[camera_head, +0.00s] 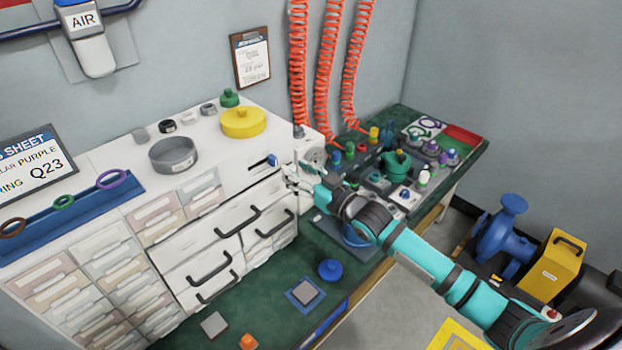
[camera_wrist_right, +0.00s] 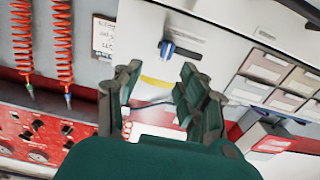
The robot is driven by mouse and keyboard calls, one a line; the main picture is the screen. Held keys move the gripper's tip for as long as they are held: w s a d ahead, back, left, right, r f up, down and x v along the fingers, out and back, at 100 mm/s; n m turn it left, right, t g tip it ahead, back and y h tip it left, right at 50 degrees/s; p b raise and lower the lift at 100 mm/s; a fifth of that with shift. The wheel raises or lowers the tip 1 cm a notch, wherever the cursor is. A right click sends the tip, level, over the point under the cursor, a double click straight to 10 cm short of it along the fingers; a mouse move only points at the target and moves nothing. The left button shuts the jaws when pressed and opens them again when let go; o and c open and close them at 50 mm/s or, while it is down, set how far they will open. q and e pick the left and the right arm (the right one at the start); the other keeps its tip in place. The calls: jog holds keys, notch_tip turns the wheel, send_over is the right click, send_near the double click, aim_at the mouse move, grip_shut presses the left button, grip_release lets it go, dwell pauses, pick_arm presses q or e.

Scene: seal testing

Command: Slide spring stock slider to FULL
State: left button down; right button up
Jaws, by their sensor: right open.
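Any FULL marking is too small to read. My right gripper (camera_head: 290,180) is just below and to the right of the knob in the head view. In the wrist view its two fingers (camera_wrist_right: 160,78) are apart, with no slider between them. My left gripper is not in view.
The white cabinet has drawers with black handles (camera_head: 211,268) below the slider. A yellow lidded tub (camera_head: 243,122) and a grey ring (camera_head: 174,154) stand on top. The green bench (camera_head: 268,287) bears a blue knob-shaped part (camera_head: 330,270). Red coiled hoses (camera_head: 300,65) hang behind.

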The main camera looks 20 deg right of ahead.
jog(key=v, duration=0.4)
jog(key=shift+s+d, duration=0.15)
jog(key=shift+s, duration=0.2)
